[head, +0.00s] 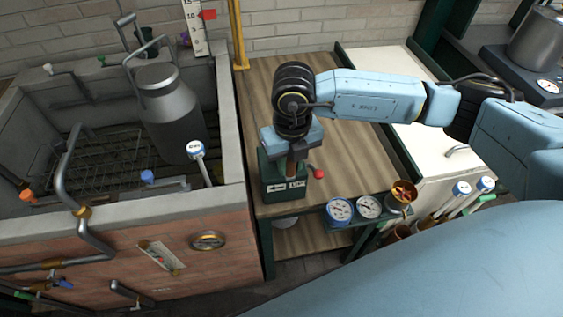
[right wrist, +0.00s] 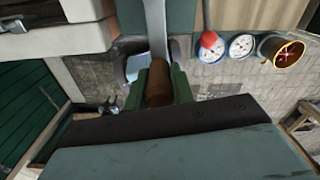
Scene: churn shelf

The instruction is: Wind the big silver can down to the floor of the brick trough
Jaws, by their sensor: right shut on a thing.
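The big silver can (head: 170,105) stands upright inside the brick trough (head: 120,247), towards its right end, with its bail raised. The trough's front wall partly blocks the view, and I cannot tell whether the can's base touches the grated floor (head: 105,150). A green winch box (head: 283,190) with a white label and a red-knobbed lever is on the wooden bench right of the trough. My right gripper (head: 294,160) points down over it, shut on a brown wooden crank handle (right wrist: 158,82), which shows between the jaws in the right wrist view. My left gripper is not in view.
A blue-topped valve stem (head: 196,150) rises by the trough's right wall. The bench behind the winch is clear.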

